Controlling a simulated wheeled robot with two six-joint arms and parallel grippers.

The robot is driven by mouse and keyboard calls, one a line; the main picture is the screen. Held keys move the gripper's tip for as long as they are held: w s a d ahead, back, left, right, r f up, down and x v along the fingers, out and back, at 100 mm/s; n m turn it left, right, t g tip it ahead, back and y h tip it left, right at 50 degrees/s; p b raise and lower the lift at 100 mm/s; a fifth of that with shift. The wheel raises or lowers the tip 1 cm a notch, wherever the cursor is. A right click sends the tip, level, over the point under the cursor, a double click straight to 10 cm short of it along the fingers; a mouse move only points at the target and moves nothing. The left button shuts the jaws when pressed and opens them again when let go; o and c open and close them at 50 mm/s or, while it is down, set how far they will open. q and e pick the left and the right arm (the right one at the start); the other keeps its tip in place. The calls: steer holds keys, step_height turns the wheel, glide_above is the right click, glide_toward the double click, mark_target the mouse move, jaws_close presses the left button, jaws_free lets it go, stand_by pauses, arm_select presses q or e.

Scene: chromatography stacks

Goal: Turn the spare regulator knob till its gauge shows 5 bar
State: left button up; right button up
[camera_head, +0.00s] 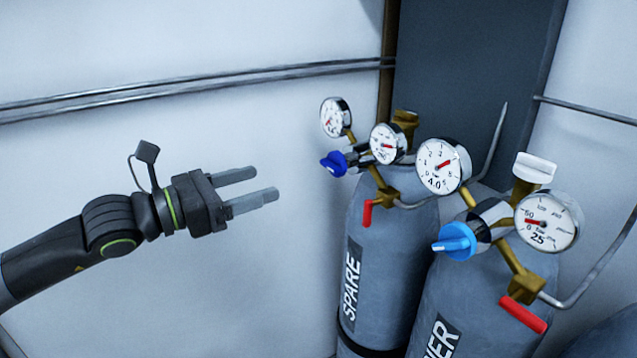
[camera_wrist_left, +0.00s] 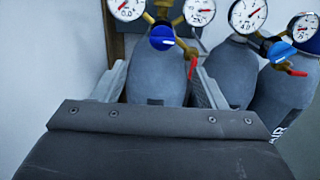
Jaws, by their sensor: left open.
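The grey SPARE cylinder (camera_head: 385,240) carries a brass and chrome regulator with a dark blue knob (camera_head: 333,163). Its left gauge (camera_head: 335,118) has a red needle pointing to the lower left, near the low end; the digits are too small to read surely. Its second gauge (camera_head: 388,144) sits to the right. My left gripper (camera_head: 266,183) is open and empty, left of the knob and apart from it, fingers pointing toward the cylinder. In the left wrist view the knob (camera_wrist_left: 161,38) shows beyond and between the fingers. My right gripper is not in view.
A second cylinder (camera_head: 470,290) stands at the right with a light blue knob (camera_head: 455,241), a gauge marked 4.0 (camera_head: 443,165) and a gauge marked 25 (camera_head: 547,221). A red valve lever (camera_head: 367,213) hangs below the spare regulator. Wall rails (camera_head: 200,90) run behind; free room lies around the gripper.

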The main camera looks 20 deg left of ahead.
mark_target(327, 165)
arm_select(q)
steer(key=shift+b+x, duration=0.8)
steer(key=shift+x, duration=5.45)
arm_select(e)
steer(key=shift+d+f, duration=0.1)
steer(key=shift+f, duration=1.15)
arm_select(q)
steer(key=shift+s+d, duration=0.1)
steer(key=shift+s, duration=0.05)
steer(key=shift+c, duration=0.4)
